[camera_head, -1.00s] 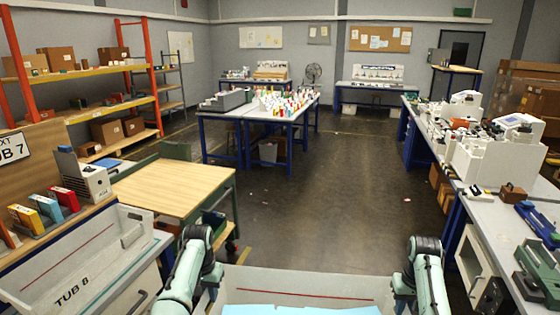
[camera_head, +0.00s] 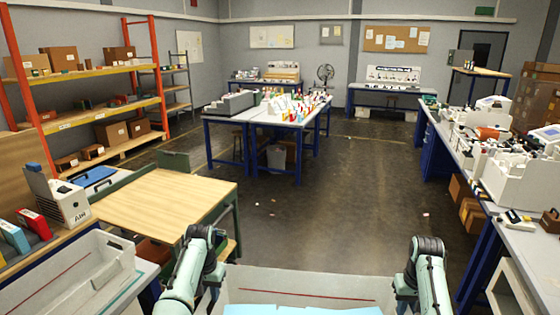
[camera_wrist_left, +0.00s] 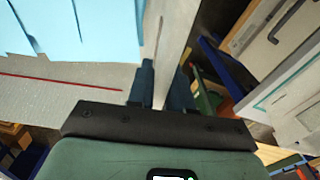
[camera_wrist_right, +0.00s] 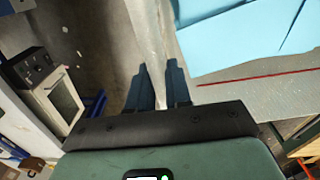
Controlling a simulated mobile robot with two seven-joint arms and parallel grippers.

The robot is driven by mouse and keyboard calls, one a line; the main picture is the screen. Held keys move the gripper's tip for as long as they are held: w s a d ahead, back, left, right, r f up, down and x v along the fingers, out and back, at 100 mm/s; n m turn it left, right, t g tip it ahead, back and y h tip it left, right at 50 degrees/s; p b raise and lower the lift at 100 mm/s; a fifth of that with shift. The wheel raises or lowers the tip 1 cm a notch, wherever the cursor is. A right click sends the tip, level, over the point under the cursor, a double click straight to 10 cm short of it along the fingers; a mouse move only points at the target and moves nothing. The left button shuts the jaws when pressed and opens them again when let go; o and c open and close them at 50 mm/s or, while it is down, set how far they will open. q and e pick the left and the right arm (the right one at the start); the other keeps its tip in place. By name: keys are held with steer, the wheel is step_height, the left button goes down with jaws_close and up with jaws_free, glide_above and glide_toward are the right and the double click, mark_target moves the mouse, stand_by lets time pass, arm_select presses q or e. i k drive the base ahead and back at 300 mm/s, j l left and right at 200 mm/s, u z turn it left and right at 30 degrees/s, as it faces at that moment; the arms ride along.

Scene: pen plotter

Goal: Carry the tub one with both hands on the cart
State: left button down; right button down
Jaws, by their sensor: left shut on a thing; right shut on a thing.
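The tub (camera_head: 310,276) is a light grey open box with a red line along its inner wall and pale blue sheets (camera_head: 300,311) inside. It is held low in front of me, its near part below the head view. My left gripper (camera_wrist_left: 162,82) is shut on one end wall of the tub, a finger on each side. My right gripper (camera_wrist_right: 158,82) is shut on the opposite end wall. The cart (camera_head: 160,200), with a wooden top and green frame, stands ahead on the left. Its visible top is bare.
Another grey tub (camera_head: 60,287) stands on the bench at the near left, beside a white box (camera_head: 62,200) and coloured binders (camera_head: 34,223). A cluttered bench (camera_head: 520,235) runs along the right. Open floor (camera_head: 330,220) lies ahead.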

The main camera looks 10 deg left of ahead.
mark_target(191, 204)
steer(key=i+u, duration=0.1)
steer(key=i, duration=1.1)
steer(key=i+l+u, duration=0.1)
steer(key=i, duration=1.05)
steer(key=i+u, duration=0.35)
steer(key=i, duration=0.35)
steer(key=i+l+u, duration=0.1)
steer(key=i+u, duration=0.2)
steer(key=i, duration=0.45)
steer(key=i+u, duration=0.2)
steer(key=u, duration=1.5)
